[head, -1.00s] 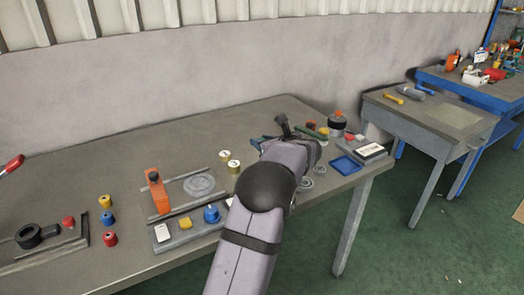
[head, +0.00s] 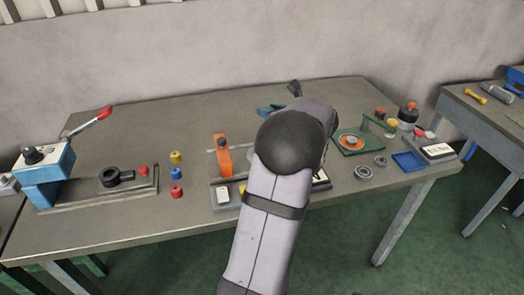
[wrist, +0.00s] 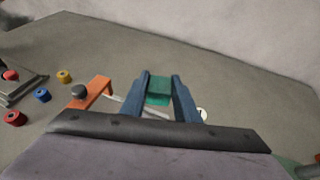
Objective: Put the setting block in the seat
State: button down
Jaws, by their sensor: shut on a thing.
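My gripper (wrist: 161,82) shows in the wrist view as two blue fingers shut on a green block, the setting block (wrist: 158,97). The block sits between the fingers, above the grey bench. In the head view my arm covers most of the gripper; a bit of blue (head: 268,110) shows at its left, and the block cannot be made out. I cannot pick out the seat for certain. An orange clamp piece (head: 222,157) with a dark knob stands by a grey rail left of my arm; it also shows left of the fingers in the wrist view (wrist: 98,88).
Red, blue and yellow spools (head: 176,174) stand left on the bench (head: 110,225). A lever device (head: 48,172) stands farther left. Right of my arm are a green plate (head: 347,150) with an orange ring, metal rings (head: 363,173) and a blue tray (head: 408,161). The bench's back is clear.

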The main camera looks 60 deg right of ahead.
jog(key=shift+n+t+y, duration=0.4)
jog(key=shift+n+y, duration=0.1)
jog(key=shift+n, duration=0.2)
jog(key=shift+w+a+f+p, duration=0.1)
jog(key=shift+a+f, duration=0.45)
jog(key=shift+f, duration=1.55)
jog(key=shift+w+a+f+p, duration=0.1)
jog(key=shift+a+f, duration=0.45)
jog(key=shift+f, duration=1.6)
jog(key=shift+w+a+f+p, duration=0.1)
jog(key=shift+a+f, duration=0.45)
jog(key=shift+f, duration=1.55)
jog(key=shift+f, duration=0.15)
jog(key=c, duration=1.4)
grip_release()
jog(key=shift+o, duration=0.2)
jog(key=shift+r, duration=0.25)
jog(key=shift+s+a, duration=0.1)
jog(key=shift+s, duration=0.3)
jog(key=b+v, duration=0.1)
jog(key=v, duration=1)
jog(key=shift+s+r, duration=0.1)
jog(key=shift+r, duration=0.1)
